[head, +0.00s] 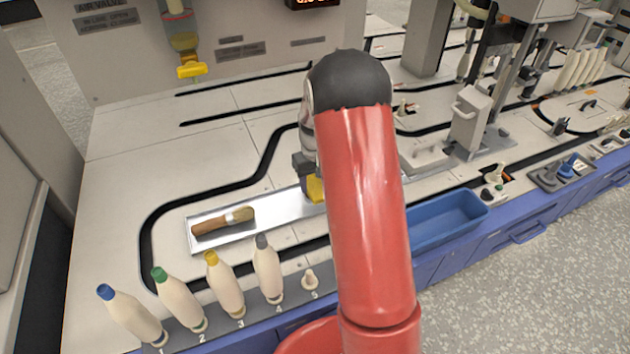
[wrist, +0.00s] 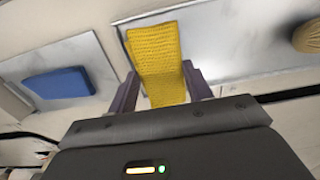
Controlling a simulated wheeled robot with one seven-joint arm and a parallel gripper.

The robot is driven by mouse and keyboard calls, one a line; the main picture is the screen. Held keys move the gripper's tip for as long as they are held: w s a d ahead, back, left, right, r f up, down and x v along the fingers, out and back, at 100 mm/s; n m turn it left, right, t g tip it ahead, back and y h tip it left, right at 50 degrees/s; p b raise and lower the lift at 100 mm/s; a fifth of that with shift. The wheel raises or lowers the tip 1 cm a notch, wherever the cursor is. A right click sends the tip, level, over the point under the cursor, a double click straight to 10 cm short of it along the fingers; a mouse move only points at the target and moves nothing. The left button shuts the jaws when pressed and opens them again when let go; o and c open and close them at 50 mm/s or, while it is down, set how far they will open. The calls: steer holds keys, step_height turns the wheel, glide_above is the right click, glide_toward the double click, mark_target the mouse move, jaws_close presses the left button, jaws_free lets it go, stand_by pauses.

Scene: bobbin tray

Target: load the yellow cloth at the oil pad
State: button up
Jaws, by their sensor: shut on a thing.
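The yellow cloth (wrist: 158,62) is between the two fingers of my gripper (wrist: 165,88) in the wrist view. My gripper is shut on it, and a textured flap sticks out ahead of the fingers. In the head view a bit of the yellow cloth (head: 315,188) shows under my gripper (head: 308,172), by the right part of the metal tray (head: 280,222); my red arm hides much there. A blue pad (wrist: 58,83) lies on a grey plate at the left of the wrist view. It may be the oil pad; I cannot tell for sure.
A wooden brush (head: 222,222) lies in the tray's left part. Several bobbins with coloured tips, such as the yellow-tipped one (head: 225,285), stand along the front edge. A blue bin (head: 445,222) is right of my arm. A yellow-ended dispenser (head: 190,68) hangs at the back wall.

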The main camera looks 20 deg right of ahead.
mark_target(315, 184)
steer(key=shift+f+b, duration=0.3)
steer(key=shift+f, duration=0.3)
stand_by(1.5)
steer(key=shift+r+p, duration=2.5)
steer(key=shift+r, duration=1.1)
